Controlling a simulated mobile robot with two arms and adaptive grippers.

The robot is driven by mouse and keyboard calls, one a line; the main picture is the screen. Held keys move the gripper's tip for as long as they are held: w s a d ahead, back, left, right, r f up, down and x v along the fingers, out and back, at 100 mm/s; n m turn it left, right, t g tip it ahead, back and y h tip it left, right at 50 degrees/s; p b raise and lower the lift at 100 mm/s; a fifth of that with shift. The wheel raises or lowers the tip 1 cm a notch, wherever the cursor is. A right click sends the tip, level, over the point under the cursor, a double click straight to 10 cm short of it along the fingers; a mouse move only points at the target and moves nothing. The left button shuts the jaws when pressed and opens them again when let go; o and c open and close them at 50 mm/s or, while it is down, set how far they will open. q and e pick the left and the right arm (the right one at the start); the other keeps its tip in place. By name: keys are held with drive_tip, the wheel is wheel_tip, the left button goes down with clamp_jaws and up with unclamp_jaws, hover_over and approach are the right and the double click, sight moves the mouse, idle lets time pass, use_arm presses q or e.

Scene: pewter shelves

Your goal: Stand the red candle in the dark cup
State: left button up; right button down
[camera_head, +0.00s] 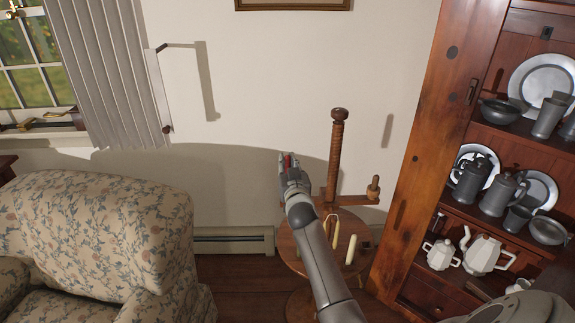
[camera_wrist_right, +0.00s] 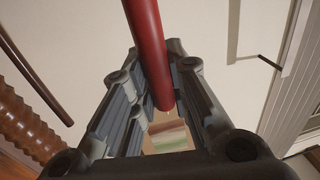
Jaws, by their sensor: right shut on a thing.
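The red candle (camera_wrist_right: 147,45) is in the right wrist view, running up from between the fingers of my right gripper (camera_wrist_right: 158,85). In the head view only a small bit of red shows at the tip of my right gripper (camera_head: 289,163), which is raised in front of the wall, left of the wooden post. The gripper is shut on the candle. I cannot tell for sure which vessel is the dark cup; a small dark grey cup (camera_head: 516,218) stands on the middle shelf at the right. My left gripper is not in view.
A round wooden stand (camera_head: 335,278) with a tall post (camera_head: 336,150) and side arm holds pale candles (camera_head: 351,249). Pewter plates and jugs (camera_head: 470,180) and white teapots (camera_head: 485,252) fill the wooden shelves. A floral armchair (camera_head: 90,240) stands left.

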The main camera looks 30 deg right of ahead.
drive_tip(key=c, duration=1.3)
unclamp_jaws()
